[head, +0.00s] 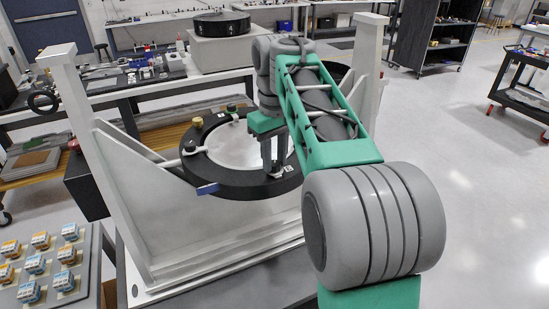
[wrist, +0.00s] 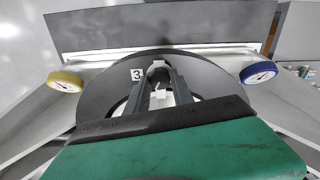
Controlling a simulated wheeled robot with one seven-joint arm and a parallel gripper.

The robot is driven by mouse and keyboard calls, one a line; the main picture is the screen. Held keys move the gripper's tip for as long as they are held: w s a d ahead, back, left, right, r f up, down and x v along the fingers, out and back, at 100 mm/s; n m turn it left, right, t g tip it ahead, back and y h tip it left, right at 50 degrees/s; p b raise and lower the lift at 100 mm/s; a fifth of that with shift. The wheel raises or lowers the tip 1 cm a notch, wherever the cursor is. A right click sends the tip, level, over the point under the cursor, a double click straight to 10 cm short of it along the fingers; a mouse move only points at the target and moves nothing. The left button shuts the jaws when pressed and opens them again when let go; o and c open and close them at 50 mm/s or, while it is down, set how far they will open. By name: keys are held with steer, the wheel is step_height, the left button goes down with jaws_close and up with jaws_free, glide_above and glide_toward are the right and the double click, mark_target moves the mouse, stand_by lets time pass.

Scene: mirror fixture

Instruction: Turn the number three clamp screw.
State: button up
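A black ring (head: 225,183) surrounds a round pale mirror (head: 238,145) in a grey-white frame. A white label with a 3 (wrist: 137,75) sits on the ring in the wrist view, just left of my fingertips. My gripper (head: 274,167) points down at the near right part of the ring. In the wrist view my gripper (wrist: 160,80) has its two fingers apart, on either side of a small grey rounded part (wrist: 158,69), seemingly the number three clamp screw. The fingers hide much of it, and I cannot tell whether they touch it.
In the wrist view a yellow-rimmed dial (wrist: 65,82) and a blue-rimmed dial (wrist: 258,72) flank the ring. The frame's uprights (head: 92,130) stand either side. A tray of small blue and orange blocks (head: 62,250) lies at lower left. Open floor (head: 470,190) is at right.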

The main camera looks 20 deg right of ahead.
jaws_close()
steer(key=shift+m, duration=0.4)
steer(key=m, duration=0.9)
steer(key=shift+m, duration=0.4)
steer(key=m, duration=1.1)
steer(key=shift+m, duration=0.3)
steer(key=shift+d, duration=0.1)
steer(key=o, duration=0.6)
jaws_free()
